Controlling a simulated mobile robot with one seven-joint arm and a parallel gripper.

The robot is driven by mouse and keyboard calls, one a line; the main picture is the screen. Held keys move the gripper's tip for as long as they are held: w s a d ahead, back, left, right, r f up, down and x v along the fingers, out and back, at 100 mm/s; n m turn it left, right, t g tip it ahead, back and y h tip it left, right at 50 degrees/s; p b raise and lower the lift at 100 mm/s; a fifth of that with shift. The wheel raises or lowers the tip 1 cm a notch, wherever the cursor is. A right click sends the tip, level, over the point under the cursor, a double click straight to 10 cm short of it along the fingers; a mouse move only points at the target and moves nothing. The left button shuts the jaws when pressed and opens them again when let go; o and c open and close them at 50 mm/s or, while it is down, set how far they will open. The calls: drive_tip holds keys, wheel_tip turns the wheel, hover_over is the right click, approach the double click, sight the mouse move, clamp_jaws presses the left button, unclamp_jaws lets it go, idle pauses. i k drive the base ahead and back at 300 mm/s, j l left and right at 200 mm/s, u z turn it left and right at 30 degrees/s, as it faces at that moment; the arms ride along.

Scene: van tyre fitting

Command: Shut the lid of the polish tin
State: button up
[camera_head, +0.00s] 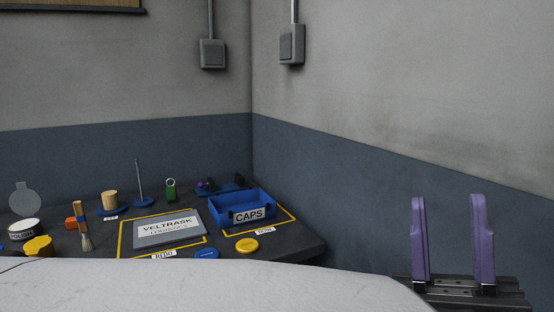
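The polish tin (24,230) is a low, round, pale tin with a dark "POLISH" label, at the far left of the bench. Its round grey lid (24,199) stands raised behind it, so the tin is open. My gripper (449,235) is at the lower right, its two purple fingers upright and wide apart with nothing between them. It is far to the right of the tin and apart from it. A pale grey rounded surface across the bottom of the view hides the bench's front.
Close to the tin are a yellow knob-like piece (39,246), a brush (84,228) and an orange block (71,223). Further right are a grey VELTRASK plate (166,230) and a blue CAPS bin (229,212). Walls (400,170) meet behind the bench.

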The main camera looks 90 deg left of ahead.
sight(25, 202)
drive_tip(key=u, duration=4.05)
drive_tip(key=j, duration=0.45)
drive_tip(key=i+j+u, duration=0.1)
drive_tip(key=j, duration=0.35)
drive_tip(key=i, duration=1)
